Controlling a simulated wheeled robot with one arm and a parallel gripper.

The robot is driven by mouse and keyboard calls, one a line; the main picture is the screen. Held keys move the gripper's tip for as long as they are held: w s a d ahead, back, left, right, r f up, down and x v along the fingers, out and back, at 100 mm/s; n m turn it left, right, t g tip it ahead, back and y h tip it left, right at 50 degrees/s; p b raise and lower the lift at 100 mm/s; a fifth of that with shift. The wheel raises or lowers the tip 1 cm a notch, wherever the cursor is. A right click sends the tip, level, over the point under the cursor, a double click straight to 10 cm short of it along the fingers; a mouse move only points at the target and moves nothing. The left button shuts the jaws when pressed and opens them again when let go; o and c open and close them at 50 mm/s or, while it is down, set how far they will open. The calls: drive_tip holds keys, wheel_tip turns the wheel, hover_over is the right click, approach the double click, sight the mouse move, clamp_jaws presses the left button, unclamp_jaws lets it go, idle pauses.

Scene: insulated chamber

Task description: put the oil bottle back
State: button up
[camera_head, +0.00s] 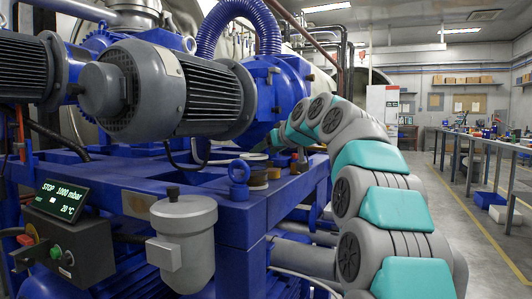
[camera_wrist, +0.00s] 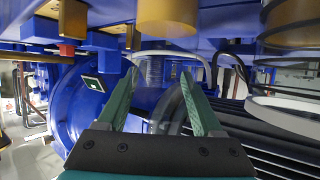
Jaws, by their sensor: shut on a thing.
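My gripper (camera_wrist: 160,75) shows in the wrist view as two teal fingers pointing away from the camera. A clear, see-through thing (camera_wrist: 160,98) lies between the fingers and looks like the oil bottle; its outline is faint against the blue and dark machine behind it. The gripper is shut on it. In the head view my arm reaches forward to the blue pump machine (camera_head: 245,215), and its far end is at the machine's right side. The fingers and the bottle cannot be made out there.
A grey canister (camera_head: 184,238) and a control box (camera_head: 75,250) are at the front. A large grey motor (camera_head: 165,90) stands behind.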

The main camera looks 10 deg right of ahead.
drive_tip(key=o, duration=1.5)
drive_tip(key=shift+r, duration=0.15)
drive_tip(key=v, duration=1.2)
